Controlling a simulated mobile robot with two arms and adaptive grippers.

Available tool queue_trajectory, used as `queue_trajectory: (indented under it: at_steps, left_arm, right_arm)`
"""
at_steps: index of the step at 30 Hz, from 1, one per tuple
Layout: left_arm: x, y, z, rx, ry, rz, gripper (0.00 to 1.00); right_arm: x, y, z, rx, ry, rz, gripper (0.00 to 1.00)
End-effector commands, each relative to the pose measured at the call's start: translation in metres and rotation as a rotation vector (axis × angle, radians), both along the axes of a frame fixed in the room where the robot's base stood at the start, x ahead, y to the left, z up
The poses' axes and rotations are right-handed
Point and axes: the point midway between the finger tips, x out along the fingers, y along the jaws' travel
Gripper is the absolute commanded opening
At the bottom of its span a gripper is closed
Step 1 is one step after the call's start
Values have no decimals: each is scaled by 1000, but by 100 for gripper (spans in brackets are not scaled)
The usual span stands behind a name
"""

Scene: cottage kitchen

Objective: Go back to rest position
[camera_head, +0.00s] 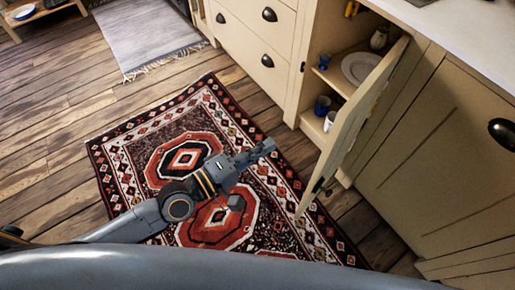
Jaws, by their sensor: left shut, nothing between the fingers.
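My left arm comes in from the lower left and reaches out over the patterned rug. My left gripper (262,151) is shut and empty, pointing up and to the right, short of the open cupboard. It is apart from the cupboard door (352,118). My right gripper is not in the picture.
The cupboard door stands open into the room. Inside the cupboard are a white plate (357,68), blue cups (322,105), a white cup (329,121) and a jug (379,39). Drawers (245,45) are closed to its left. The red patterned rug (125,165) and wooden floor (45,140) are otherwise clear.

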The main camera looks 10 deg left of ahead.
Motion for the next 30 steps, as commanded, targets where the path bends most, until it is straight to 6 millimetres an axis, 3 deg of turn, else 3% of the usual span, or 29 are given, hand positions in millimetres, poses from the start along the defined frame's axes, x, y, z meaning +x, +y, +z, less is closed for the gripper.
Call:
queue_trajectory:
  at_steps: [12, 16, 20, 23, 26, 30]
  left_arm:
    - [-11, 12, -1, 0, 1, 0, 0]
    - [-3, 16, -23, 90, -27, 18, 0]
    - [13, 32, -89, 360, -79, 52, 0]
    - [18, 56, -162, 639, -85, 54, 0]
    - [6, 84, -233, 897, -50, 12, 0]
    - [-36, 121, -322, 1198, 48, -112, 0]
  right_arm:
    - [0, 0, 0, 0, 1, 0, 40]
    - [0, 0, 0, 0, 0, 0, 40]
    - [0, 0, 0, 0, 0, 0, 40]
    - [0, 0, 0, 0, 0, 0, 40]
    - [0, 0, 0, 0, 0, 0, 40]
    - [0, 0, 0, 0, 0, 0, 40]
